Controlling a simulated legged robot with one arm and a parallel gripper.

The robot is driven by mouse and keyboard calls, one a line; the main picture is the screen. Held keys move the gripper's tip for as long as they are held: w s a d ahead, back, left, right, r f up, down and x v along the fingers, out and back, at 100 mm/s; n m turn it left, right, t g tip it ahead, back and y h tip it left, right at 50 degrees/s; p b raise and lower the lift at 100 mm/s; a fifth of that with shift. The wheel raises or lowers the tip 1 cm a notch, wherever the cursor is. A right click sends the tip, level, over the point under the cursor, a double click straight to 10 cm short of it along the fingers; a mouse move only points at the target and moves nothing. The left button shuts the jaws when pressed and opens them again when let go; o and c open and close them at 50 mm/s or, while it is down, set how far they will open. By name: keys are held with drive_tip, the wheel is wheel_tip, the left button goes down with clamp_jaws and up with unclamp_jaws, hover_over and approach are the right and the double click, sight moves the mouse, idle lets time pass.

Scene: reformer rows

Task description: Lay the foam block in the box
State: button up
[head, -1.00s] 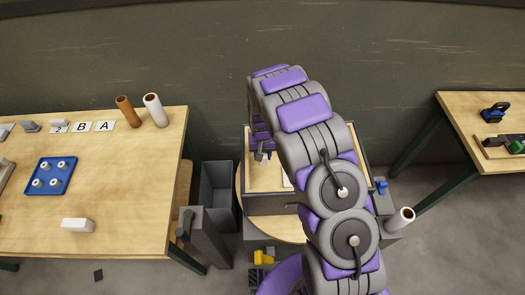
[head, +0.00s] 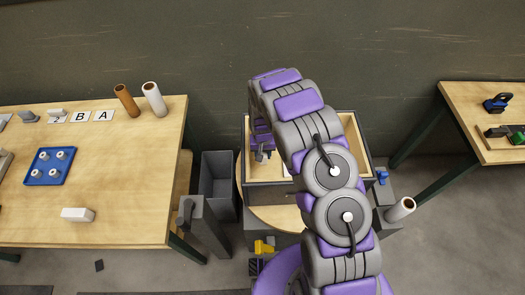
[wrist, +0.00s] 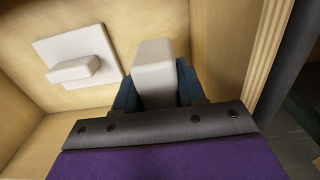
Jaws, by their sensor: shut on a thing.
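My gripper (head: 263,154) is inside the box (head: 272,197), near its left side. In the wrist view the gripper (wrist: 156,85) is shut on a whitish foam block (wrist: 154,62), which sticks out between the dark jaws. The box shows there with its light wood floor (wrist: 115,13) and a wall rim (wrist: 268,45) at right. A white square (wrist: 92,42) with a pale block (wrist: 74,70) on it is to the left of the held block, apart from it. Whether the held block touches the floor cannot be told. My arm hides much of the box in the head view.
A left table (head: 125,205) holds a white block (head: 78,214), a blue tray with pegs (head: 50,166), letter cards and two tubes (head: 153,99). A dark bin (head: 217,185) stands left of the box. Another table (head: 460,105) is at right.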

sight(263, 170)
drive_tip(key=shift+f+b, duration=1.45)
drive_tip(key=shift+f, duration=3.5)
drive_tip(key=o, duration=1.1)
wheel_tip(263, 170, up, 17)
drive_tip(key=p, duration=0.3)
drive_tip(key=shift+r, duration=0.1)
